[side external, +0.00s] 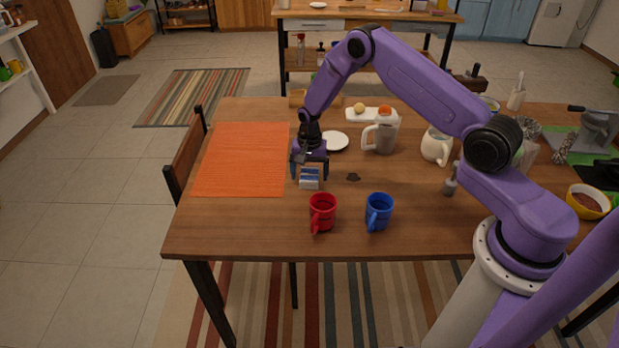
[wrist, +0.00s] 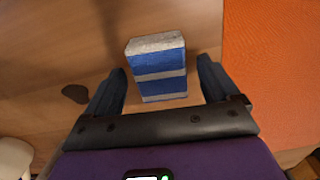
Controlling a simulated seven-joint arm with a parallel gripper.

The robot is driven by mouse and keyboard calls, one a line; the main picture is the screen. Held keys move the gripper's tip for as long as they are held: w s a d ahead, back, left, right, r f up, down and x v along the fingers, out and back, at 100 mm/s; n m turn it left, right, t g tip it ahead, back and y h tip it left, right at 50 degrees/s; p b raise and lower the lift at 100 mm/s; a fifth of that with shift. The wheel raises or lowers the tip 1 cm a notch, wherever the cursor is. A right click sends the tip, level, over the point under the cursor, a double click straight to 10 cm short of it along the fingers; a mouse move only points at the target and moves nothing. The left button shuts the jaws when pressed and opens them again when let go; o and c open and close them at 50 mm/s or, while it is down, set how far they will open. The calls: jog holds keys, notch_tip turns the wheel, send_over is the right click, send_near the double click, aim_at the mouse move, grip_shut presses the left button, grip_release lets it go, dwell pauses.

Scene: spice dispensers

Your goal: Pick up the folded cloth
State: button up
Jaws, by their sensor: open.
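The folded cloth (side external: 310,179) is a small blue and pale grey striped block on the wooden table, just right of the orange placemat. In the wrist view the cloth (wrist: 157,68) lies between and slightly beyond the fingertips. My gripper (side external: 310,172) points down over the cloth. Its two fingers are apart, one on each side of the cloth, and in the wrist view (wrist: 162,80) a gap shows on both sides. Whether the fingertips touch the table is hard to tell.
The orange placemat (side external: 241,160) lies to the left. A red mug (side external: 322,212) and a blue mug (side external: 378,212) stand near the front edge. A white plate (side external: 336,141) and a grey pitcher (side external: 381,138) are behind. A small dark item (side external: 353,177) lies to the right.

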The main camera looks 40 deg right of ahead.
jog(key=c, duration=1.1)
jog(key=shift+c, duration=0.2)
